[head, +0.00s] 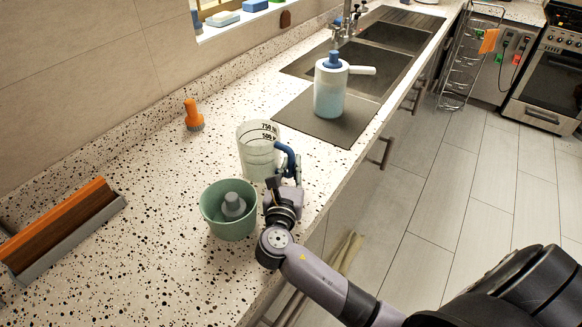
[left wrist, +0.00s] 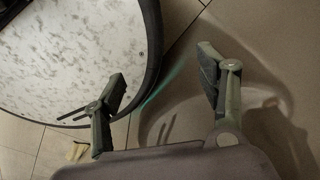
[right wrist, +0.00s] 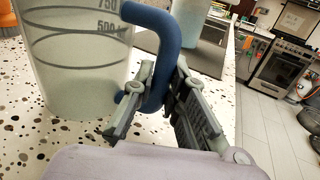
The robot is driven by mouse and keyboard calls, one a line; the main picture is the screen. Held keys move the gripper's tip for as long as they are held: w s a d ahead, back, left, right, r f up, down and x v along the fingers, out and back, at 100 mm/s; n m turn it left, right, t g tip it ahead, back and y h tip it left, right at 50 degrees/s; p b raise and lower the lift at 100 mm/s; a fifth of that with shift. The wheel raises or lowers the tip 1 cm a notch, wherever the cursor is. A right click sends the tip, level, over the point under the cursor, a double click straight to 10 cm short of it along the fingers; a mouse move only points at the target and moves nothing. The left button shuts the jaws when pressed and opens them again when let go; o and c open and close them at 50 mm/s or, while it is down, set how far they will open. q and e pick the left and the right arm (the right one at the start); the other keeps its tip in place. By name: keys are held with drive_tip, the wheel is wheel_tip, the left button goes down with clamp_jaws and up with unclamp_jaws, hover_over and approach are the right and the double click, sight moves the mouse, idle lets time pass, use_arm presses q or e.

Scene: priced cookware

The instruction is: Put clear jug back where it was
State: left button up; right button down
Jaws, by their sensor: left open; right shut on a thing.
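The clear jug (head: 257,152), with dark measuring marks and a blue handle (head: 289,158), is upright on or just over the speckled counter; I cannot tell if it touches. My right gripper (head: 283,181) is shut on its handle from the near right side. In the right wrist view the jug (right wrist: 75,60) fills the left, and the blue handle (right wrist: 165,45) passes between the fingers of the gripper (right wrist: 158,95). My left gripper (left wrist: 165,95) shows only in the left wrist view, open and empty, over the floor.
A green pot (head: 230,225) with a grey knob inside stands just in front of the jug. An orange brush (head: 193,115) and a wooden-and-orange rack (head: 65,228) are to the left. Sinks (head: 378,62) lie beyond.

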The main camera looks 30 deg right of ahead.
drive_tip(key=c, duration=1.6)
unclamp_jaws()
drive_tip(key=b+v, duration=0.1)
drive_tip(key=v, duration=1.1)
drive_tip(key=shift+a+r+b, duration=0.1)
drive_tip(key=shift+r+b, duration=0.05)
drive_tip(key=shift+b, duration=0.2)
